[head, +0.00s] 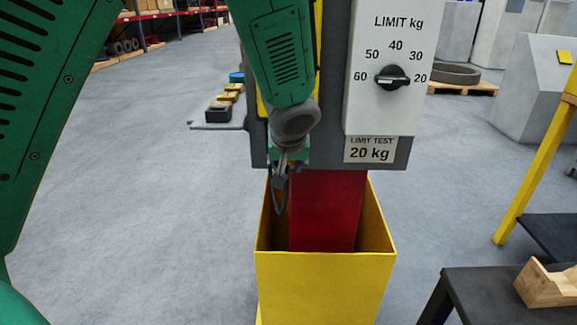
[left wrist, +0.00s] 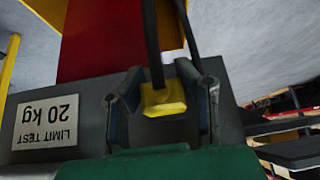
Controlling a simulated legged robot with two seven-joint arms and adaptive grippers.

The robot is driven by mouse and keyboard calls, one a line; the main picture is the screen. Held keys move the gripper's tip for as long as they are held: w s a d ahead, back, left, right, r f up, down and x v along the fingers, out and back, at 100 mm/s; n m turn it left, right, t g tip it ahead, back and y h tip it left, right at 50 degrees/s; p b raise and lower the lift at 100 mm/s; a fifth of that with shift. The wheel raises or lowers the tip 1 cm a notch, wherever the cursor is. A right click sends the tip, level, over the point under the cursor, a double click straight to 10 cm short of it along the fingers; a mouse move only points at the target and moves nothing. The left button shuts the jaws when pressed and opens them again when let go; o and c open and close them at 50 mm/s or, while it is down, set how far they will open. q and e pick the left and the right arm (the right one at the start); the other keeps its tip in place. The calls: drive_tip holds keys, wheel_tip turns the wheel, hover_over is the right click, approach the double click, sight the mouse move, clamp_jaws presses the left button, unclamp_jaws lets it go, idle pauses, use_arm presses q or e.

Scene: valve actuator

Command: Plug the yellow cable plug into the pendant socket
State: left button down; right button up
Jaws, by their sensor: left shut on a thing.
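The yellow cable plug (left wrist: 163,99) sits between the two fingers of my left gripper (left wrist: 163,108) in the left wrist view, with its dark cable (left wrist: 152,45) running toward the top. In the head view my left gripper (head: 281,172) is at the lower left edge of the grey pendant plate (head: 400,150), and the dark cable loop (head: 280,208) hangs below it. The plug's face and the pendant socket are hidden by my wrist in the head view. I cannot tell whether the plug touches the socket. My right gripper is out of view.
A white LIMIT dial panel (head: 390,110) and a "LIMIT TEST 20 kg" label (head: 370,150) are right of my wrist. A red post (head: 325,212) stands below in an open yellow box (head: 325,285). A dark table (head: 485,292) with a wooden block is at right.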

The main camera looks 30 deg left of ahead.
use_arm(q)
drive_tip(key=shift+w+a, duration=0.15)
drive_tip(key=shift+w, duration=0.05)
drive_tip(key=c, duration=1.1)
unclamp_jaws()
drive_tip(key=shift+r, duration=0.1)
drive_tip(key=v, duration=1.1)
drive_tip(key=shift+s+r, duration=0.1)
drive_tip(key=shift+r, duration=0.2)
